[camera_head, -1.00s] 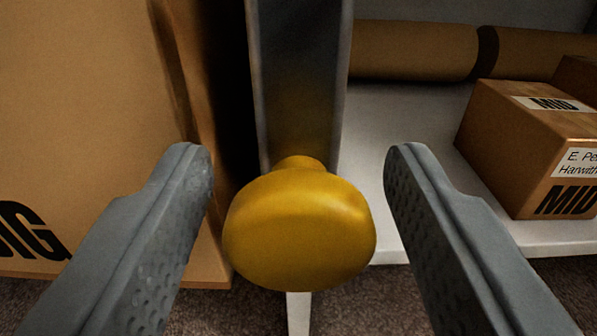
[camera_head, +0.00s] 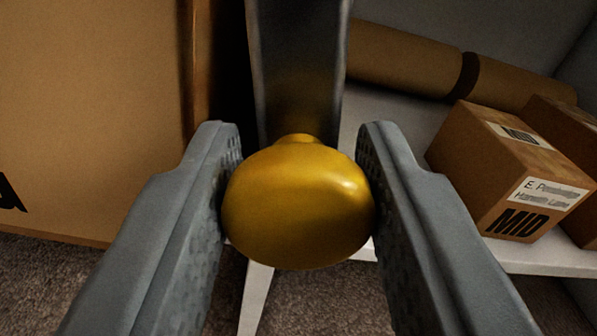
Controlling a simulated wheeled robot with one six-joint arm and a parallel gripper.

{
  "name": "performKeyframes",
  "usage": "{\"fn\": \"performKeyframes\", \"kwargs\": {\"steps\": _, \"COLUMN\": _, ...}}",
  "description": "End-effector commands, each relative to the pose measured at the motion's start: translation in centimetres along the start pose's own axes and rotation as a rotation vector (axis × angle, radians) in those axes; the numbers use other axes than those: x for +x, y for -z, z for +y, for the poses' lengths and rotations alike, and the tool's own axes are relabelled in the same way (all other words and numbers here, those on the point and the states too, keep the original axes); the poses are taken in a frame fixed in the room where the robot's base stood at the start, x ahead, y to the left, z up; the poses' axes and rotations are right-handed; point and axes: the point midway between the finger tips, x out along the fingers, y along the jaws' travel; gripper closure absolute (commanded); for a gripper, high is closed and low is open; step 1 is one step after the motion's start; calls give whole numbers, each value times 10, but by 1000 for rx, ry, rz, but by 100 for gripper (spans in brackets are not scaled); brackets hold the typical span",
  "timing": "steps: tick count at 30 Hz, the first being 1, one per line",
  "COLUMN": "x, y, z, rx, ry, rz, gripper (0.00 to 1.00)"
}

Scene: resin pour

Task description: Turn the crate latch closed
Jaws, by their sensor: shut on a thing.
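A yellow rounded knob (camera_head: 297,208) sits in the middle of the view on a short neck, in front of a dark grey metal upright (camera_head: 298,70). I cannot tell from this view whether the knob is the crate latch. My gripper (camera_head: 299,150) has one grey finger on each side of the knob, and both fingers touch its sides. It is shut on the knob. No crate can be made out for certain.
A large cardboard box (camera_head: 90,110) stands at the left. At the right, a white shelf (camera_head: 400,125) holds a box marked MID (camera_head: 515,170), another box beside it, and brown rolls (camera_head: 410,58) at the back. Speckled carpet (camera_head: 50,290) lies below.

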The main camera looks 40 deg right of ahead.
Motion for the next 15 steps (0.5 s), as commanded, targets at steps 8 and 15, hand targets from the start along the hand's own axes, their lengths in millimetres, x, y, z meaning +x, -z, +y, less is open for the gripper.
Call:
{"fn": "performKeyframes", "kwargs": {"steps": 8, "x": 0, "y": 0, "z": -1, "rx": -258, "ry": 0, "rz": 0, "gripper": 100}}
{"fn": "performKeyframes", "kwargs": {"steps": 15, "x": 0, "y": -1, "z": -2, "rx": -486, "ry": 1, "rz": 0, "gripper": 100}}
